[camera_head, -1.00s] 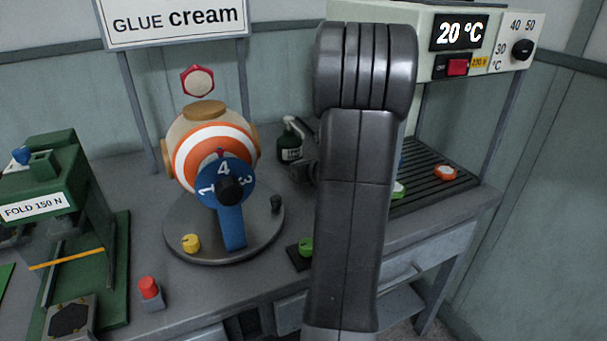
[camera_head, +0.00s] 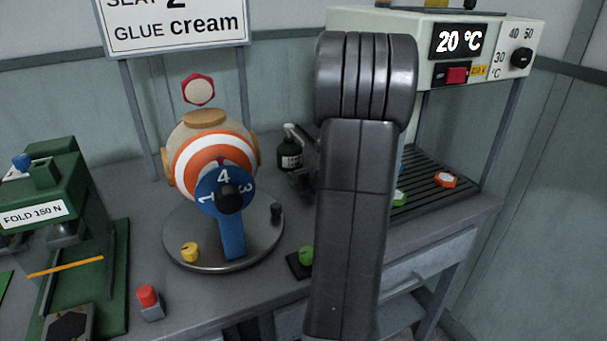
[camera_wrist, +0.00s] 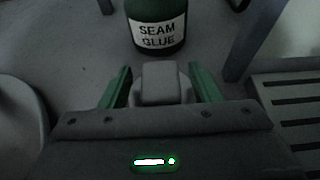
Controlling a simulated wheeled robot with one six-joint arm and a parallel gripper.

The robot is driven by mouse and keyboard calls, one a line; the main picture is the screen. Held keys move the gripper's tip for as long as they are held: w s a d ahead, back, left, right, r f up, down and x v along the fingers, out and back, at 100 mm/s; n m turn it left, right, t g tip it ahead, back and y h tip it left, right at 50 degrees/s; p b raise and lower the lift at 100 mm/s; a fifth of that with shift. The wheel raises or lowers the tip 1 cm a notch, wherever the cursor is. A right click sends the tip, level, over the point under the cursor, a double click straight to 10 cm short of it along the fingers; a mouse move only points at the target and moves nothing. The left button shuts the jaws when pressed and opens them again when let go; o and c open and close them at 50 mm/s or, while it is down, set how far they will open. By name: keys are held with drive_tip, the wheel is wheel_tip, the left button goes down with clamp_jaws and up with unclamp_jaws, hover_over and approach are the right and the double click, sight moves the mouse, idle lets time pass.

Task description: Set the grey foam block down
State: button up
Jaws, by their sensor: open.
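A grey block (camera_wrist: 161,88), which looks like the foam block, is between the two green fingers of my gripper (camera_wrist: 160,74) in the wrist view. The fingers stand apart on either side of it, with narrow gaps showing. I cannot tell from this view whether the block's underside touches the bench. A dark green bottle labelled seam glue (camera_wrist: 157,28) stands just beyond the fingertips. In the head view my arm hides the block and most of the gripper, beside the glue bottle (camera_head: 289,150).
A round turntable (camera_head: 178,240) carries an orange and white ball (camera_head: 188,150) left of my arm. A slatted rack (camera_head: 440,166) under the temperature unit (camera_head: 400,50) is at right. A green press (camera_head: 60,170) stands far left. A red button (camera_head: 148,296) is at the front.

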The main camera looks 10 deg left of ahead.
drive_tip(key=p+v, duration=0.1)
drive_tip(key=v, duration=1)
drive_tip(key=shift+s+d+r, duration=0.1)
drive_tip(key=shift+s+d, duration=0.15)
drive_tip(key=shift+s, duration=0.05)
